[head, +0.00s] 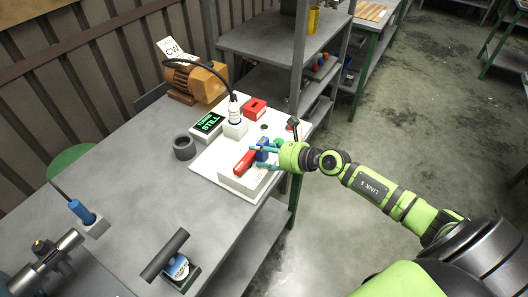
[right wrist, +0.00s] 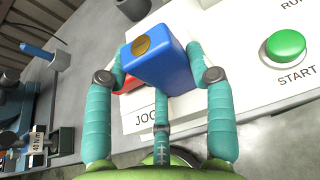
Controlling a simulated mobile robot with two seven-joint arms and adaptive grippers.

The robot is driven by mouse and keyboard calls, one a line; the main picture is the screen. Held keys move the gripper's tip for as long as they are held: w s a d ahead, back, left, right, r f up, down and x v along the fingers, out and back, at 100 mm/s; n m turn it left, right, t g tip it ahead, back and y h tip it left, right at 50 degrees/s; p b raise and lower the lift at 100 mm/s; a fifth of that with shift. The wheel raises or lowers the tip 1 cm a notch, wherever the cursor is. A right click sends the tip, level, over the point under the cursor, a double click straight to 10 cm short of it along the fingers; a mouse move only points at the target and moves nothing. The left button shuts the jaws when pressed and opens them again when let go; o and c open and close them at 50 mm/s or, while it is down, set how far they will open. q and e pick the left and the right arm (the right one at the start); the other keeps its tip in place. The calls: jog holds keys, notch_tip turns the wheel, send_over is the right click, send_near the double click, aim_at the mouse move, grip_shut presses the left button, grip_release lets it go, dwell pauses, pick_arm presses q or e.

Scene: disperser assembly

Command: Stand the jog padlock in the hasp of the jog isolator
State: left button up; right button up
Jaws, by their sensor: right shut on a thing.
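My right gripper (head: 264,156) is shut on the blue jog padlock (head: 262,144), over the near part of the white panel. In the right wrist view the padlock (right wrist: 160,62) is a blue block with a brass disc, between the teal fingers (right wrist: 160,80). The red lever of the jog isolator (head: 244,162) lies just left of the padlock. In the right wrist view, a little red (right wrist: 132,84) shows behind the padlock, above lettering that begins "JO". The padlock hides the hasp, and I cannot tell whether they touch. My left gripper is not in view.
A second red part (head: 255,107) and a white post with a black cable (head: 235,122) stand farther back on the panel. A green START button (right wrist: 286,47) is to the right. A dark ring (head: 184,147) and a "STILL" display (head: 207,124) are at left.

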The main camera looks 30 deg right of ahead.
jog(key=shift+f, duration=0.1)
jog(key=o, duration=1.4)
jog(key=shift+f, duration=0.1)
jog(key=shift+c, duration=0.2)
jog(key=shift+s, duration=0.1)
jog(key=v, duration=0.8)
